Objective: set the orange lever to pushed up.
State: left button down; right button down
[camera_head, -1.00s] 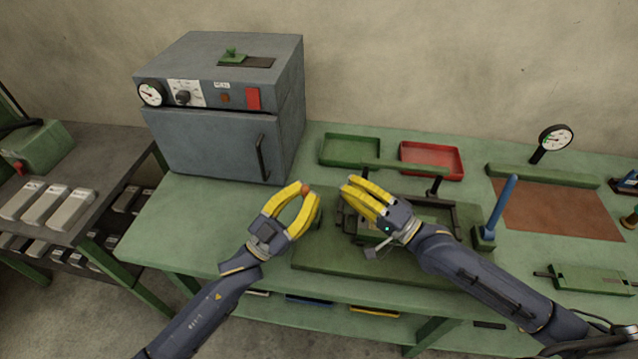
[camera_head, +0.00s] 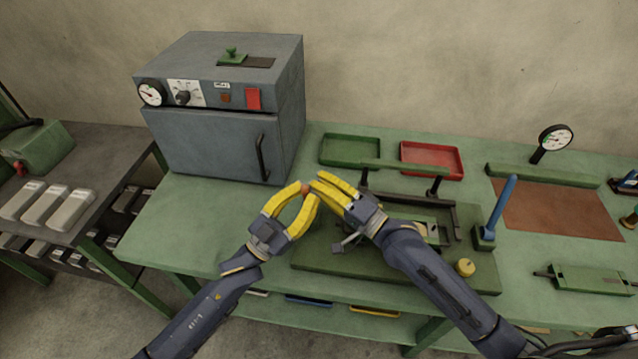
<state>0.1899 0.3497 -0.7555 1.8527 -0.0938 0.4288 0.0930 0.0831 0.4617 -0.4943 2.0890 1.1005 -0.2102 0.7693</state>
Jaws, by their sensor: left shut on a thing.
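A small orange knob (camera_head: 306,189), which looks like the end of the orange lever, shows between the yellow fingertips of my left gripper (camera_head: 303,191). The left gripper is shut on it, over the left part of the green fixture. The lever's stem is hidden, so I cannot tell its setting. My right gripper (camera_head: 318,182) is just right of the knob, its fingertips very close to the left gripper's. Its fingers lie near each other, and I cannot tell whether they are fully shut.
A green base plate (camera_head: 340,262) with a dark frame lies under the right arm. A blue upright handle (camera_head: 503,205) and a yellow knob (camera_head: 465,267) stand to the right. A grey oven (camera_head: 215,145) stands at the back left. Green (camera_head: 350,150) and red (camera_head: 432,173) trays lie behind.

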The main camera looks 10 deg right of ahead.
pick_arm(q)
jog(key=shift+s, duration=0.1)
pick_arm(e)
jog(key=shift+s+a+f, duration=0.1)
jog(key=shift+s+a, duration=0.05)
jog(key=shift+s, duration=0.05)
jog(key=shift+s+a+f, duration=0.2)
jog(key=shift+s+a, duration=0.1)
jog(key=shift+s, duration=0.4)
pick_arm(q)
jog(key=c, duration=1.3)
grip_release()
jog(key=shift+d, duration=0.1)
pick_arm(e)
jog(key=shift+a, duration=0.1)
